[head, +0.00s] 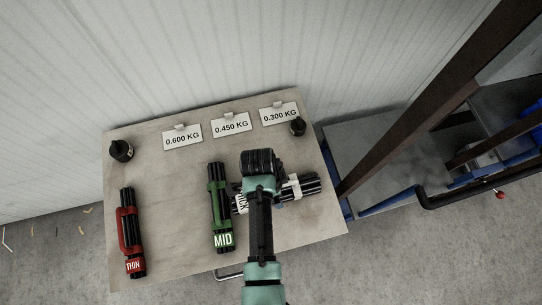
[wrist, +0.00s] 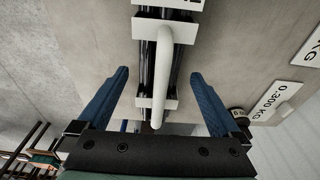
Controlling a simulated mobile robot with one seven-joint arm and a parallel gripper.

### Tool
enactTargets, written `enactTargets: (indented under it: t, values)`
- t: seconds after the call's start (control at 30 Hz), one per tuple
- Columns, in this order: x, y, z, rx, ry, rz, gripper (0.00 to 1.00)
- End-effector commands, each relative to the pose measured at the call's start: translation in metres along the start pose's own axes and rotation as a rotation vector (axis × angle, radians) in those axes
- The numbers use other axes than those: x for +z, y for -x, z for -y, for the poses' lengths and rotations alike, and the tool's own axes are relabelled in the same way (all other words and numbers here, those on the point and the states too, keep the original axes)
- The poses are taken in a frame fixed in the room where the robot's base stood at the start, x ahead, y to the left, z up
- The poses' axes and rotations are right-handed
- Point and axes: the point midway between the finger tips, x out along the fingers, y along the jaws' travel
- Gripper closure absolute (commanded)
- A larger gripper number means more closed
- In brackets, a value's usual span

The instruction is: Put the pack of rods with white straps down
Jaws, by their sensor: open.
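The pack of rods with white straps (head: 309,185) lies across the right part of the table in the head view, black rods with white bands and a white label. My arm covers its middle there. In the wrist view the pack (wrist: 147,62) runs up the picture, with its white handle (wrist: 163,70) along the middle. My gripper (wrist: 158,85) is open, with one blue finger on each side of the pack and handle, and a gap shows on both sides. In the head view the fingers are hidden under my wrist.
The table (head: 170,220) also holds a green-strapped pack (head: 220,205) close to the left of the white one and a red-strapped pack (head: 131,232) at far left. Weight signs (head: 231,124) and two black weights (head: 121,150) stand along the back. A blue-framed machine (head: 390,150) stands right.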

Motion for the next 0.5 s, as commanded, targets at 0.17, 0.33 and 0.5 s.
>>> enactTargets:
  t: [0.17,0.33,0.5]
  values:
    - [0.0,0.039,0.001,-0.004,0.001,-0.001,0.0]
    - [0.0,0.069,0.001,-0.003,0.001,-0.001,0.0]
    - [0.0,0.085,0.0,-0.001,0.002,-0.001,0.0]
